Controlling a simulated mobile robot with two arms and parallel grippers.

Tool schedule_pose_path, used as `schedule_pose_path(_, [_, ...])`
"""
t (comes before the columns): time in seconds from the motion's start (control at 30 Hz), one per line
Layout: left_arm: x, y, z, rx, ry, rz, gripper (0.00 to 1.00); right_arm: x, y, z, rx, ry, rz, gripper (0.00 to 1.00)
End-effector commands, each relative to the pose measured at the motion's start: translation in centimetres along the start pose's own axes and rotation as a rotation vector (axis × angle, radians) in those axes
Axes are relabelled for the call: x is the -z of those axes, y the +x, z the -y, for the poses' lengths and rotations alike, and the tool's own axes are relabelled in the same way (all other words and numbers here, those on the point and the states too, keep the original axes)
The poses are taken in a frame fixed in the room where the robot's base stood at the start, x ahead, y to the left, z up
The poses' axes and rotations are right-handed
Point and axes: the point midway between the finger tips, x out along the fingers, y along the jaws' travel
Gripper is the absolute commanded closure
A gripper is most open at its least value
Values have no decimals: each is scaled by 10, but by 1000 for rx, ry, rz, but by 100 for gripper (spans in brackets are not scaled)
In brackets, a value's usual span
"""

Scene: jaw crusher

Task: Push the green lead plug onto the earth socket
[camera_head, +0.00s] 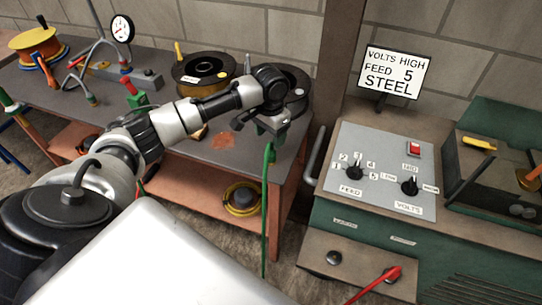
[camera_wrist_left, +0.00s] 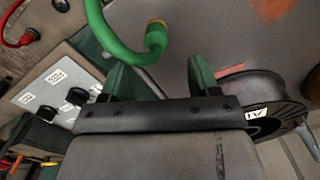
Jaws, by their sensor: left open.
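The green lead (camera_head: 265,200) hangs down beside the bench's right end, its top just below my left gripper (camera_head: 271,128). In the left wrist view the green lead (camera_wrist_left: 118,42) curls just beyond the fingers and ends in a brass-coloured tip (camera_wrist_left: 157,24). My left gripper (camera_wrist_left: 162,78) has its two green fingers spread apart, with nothing visibly clamped between them. A round dark socket (camera_head: 333,257) is on the machine's front lower panel, left of a red plug and lead (camera_head: 390,273). No label marks it as earth. My right gripper is out of view.
The machine's sloped control panel (camera_head: 385,205) carries two knobs and a red switch. A sign (camera_head: 394,74) stands behind it. Cable reels (camera_head: 205,72) and a gauge (camera_head: 122,29) are on the bench (camera_head: 225,150).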

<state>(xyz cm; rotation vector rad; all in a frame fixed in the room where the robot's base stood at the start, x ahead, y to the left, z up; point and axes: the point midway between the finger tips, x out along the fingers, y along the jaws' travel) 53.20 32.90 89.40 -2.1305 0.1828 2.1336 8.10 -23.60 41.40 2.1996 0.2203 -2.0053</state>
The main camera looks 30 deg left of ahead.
Motion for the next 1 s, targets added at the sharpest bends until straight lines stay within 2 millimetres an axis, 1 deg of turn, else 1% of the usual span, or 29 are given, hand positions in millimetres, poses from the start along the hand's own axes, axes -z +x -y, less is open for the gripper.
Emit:
schedule_pose_path(0.03, [0,9,-1,-1,0,2,39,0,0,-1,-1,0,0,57])
schedule_pose_path(0.1, [0,18,-1,-1,-1,2,39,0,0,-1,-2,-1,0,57])
schedule_pose_path(0.2, [0,25,0,0,0,0,39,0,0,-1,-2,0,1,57])
schedule_pose_path(0.57, [-1,29,-1,0,1,-1,39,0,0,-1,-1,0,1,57])
schedule_pose_path(0.67, [-4,39,-2,1,1,3,39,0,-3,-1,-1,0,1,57])
schedule_pose_path(0.83, [-8,66,-6,0,0,1,39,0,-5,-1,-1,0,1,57])
schedule_pose_path(0.9, [-8,73,-5,0,0,1,39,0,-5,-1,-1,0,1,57])
schedule_pose_path(1.0, [-8,79,-6,1,1,0,39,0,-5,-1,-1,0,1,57])
